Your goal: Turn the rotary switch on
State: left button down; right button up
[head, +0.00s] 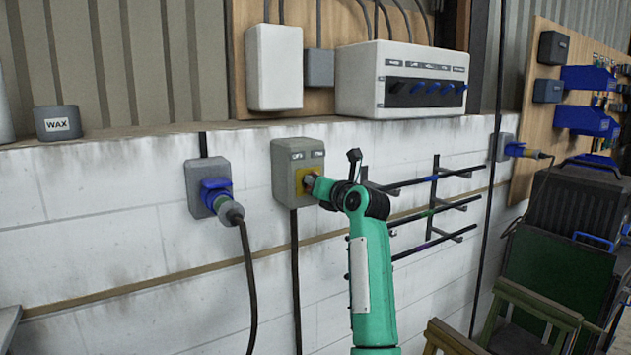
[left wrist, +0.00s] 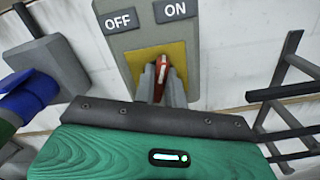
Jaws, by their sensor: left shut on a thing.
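The rotary switch is a grey box (head: 283,179) on the white wall with a yellow plate (left wrist: 141,60). In the left wrist view its OFF label (left wrist: 121,20) is at the upper left and its ON label (left wrist: 175,10) at the upper right. The red knob (left wrist: 162,72) sits on the yellow plate between the fingers of my left gripper (left wrist: 162,82), which is shut on it. The knob's top points up, leaning a little toward the ON side. In the head view my left gripper (head: 309,183) reaches the box from the right and hides the knob. My right gripper is not in view.
A grey socket with a blue plug (head: 215,194) and hanging cable is left of the switch. Black wall racks (head: 434,205) stick out to the right. A fuse box (head: 400,80) and white box (head: 274,68) are above. Chairs (head: 530,310) stand at lower right.

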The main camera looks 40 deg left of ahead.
pick_arm(q)
jog(key=shift+w+m+p, duration=0.1)
jog(key=shift+m+p, duration=0.6)
jog(key=shift+m, duration=1)
jog(key=c, duration=1.5)
grip_release()
jog(key=shift+o, duration=0.2)
jog(key=shift+d+f, duration=0.1)
jog(key=shift+d, duration=0.05)
